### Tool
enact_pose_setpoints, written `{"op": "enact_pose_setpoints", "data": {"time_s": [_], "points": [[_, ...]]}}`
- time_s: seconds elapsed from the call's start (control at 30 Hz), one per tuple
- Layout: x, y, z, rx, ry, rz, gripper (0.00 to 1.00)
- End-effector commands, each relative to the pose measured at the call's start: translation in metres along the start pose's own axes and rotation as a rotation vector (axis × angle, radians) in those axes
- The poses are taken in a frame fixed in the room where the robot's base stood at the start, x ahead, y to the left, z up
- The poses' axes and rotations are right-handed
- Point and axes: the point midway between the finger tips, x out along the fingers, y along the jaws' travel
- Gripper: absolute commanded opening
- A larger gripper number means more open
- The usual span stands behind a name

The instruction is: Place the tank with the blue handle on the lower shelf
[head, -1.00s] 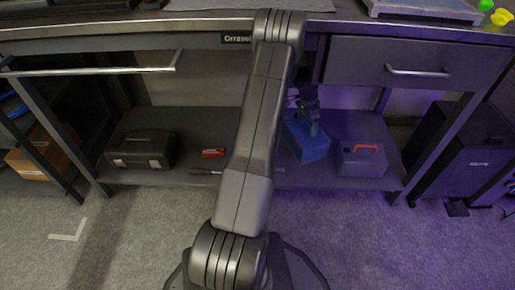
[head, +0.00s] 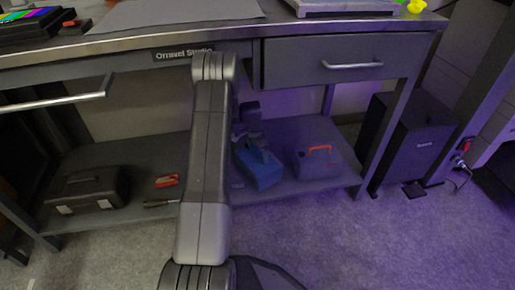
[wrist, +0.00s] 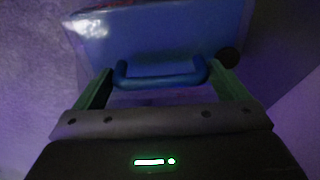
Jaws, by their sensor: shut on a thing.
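The tank with the blue handle is a blue box (head: 258,170), in the head view at the lower shelf (head: 160,212), left of a similar tank with a red handle (head: 318,163). I cannot tell whether its underside touches the shelf. In the wrist view the tank's blue face (wrist: 165,38) fills the top, with the blue handle (wrist: 163,81) in front of it. My gripper (wrist: 162,82) is shut on this handle, one green finger at each end. In the head view my arm hides part of the shelf left of the tank, and my gripper (head: 250,136) is dim.
A black toolbox (head: 87,190), a red item (head: 167,181) and a dark tool lie left on the shelf. The worktop (head: 130,38) and a drawer (head: 340,62) overhang it. A black cabinet (head: 415,140) stands right of the bench.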

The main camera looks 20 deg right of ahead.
Motion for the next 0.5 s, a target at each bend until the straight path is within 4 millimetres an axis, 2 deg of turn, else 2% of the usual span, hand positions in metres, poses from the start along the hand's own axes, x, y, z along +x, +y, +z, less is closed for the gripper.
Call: {"op": "enact_pose_setpoints", "data": {"time_s": [0.27,0.3,0.5], "points": [[0.0002,-0.0010,-0.0009,0.000,0.003,-0.003,0.23],[0.0014,0.0001,0.0002,0.000,0.000,0.000,1.00],[0.0010,0.0001,0.0002,0.000,0.000,0.000,1.00]]}}
